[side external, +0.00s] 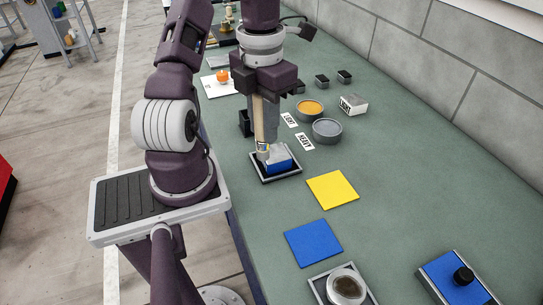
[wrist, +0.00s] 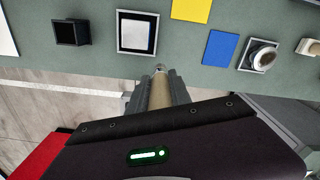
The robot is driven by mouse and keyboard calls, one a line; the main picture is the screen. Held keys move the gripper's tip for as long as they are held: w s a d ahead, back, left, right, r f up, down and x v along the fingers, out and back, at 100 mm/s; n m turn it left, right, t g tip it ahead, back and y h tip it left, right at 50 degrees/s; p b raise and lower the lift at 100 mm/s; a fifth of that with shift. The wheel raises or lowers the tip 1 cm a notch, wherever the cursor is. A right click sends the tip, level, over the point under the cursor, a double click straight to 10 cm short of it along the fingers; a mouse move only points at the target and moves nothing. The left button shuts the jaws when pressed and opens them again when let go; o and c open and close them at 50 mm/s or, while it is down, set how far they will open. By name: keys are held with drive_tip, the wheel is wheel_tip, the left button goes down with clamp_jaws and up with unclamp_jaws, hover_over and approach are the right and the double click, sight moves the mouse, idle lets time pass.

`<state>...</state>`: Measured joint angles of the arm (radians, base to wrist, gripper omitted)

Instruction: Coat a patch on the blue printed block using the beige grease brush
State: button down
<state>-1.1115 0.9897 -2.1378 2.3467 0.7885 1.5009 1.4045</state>
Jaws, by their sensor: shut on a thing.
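The beige grease brush (side external: 259,122) is held upright in my gripper (side external: 264,98), brush end down. In the wrist view its handle (wrist: 160,92) runs between the fingers of my gripper (wrist: 157,84). The blue printed block (side external: 280,165) sits in a dark, light-rimmed tray (side external: 292,175) below my gripper. Its side looks blue and its upper face pale grey; in the wrist view the block (wrist: 137,34) looks pale grey. The ferrule is at the block's left edge in the side view. Whether the bristles touch the block cannot be told.
A yellow square (side external: 332,189) and a blue square (side external: 313,243) lie in front of the tray. Round tubs of orange (side external: 310,108) and grey (side external: 327,130) material stand behind it, by labels LIGHT and HEAVY. A black open box (wrist: 70,32) stands beside the tray.

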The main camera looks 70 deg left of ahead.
drive_tip(key=w+a+r+m, duration=0.1)
drive_tip(key=a+r+m, duration=0.15)
drive_tip(key=a, duration=0.35)
drive_tip(key=f, duration=0.5)
drive_tip(key=w+f, duration=0.1)
drive_tip(key=f, duration=0.2)
drive_tip(key=shift+d+f, duration=0.2)
drive_tip(key=shift+d, duration=0.1)
drive_tip(key=shift+w+f, duration=0.15)
drive_tip(key=shift+w, duration=2.85)
drive_tip(key=shift+s+a, duration=0.65)
drive_tip(key=shift+s, duration=2.7)
wheel_tip(320, 180, up, 8)
drive_tip(key=shift+s, duration=0.1)
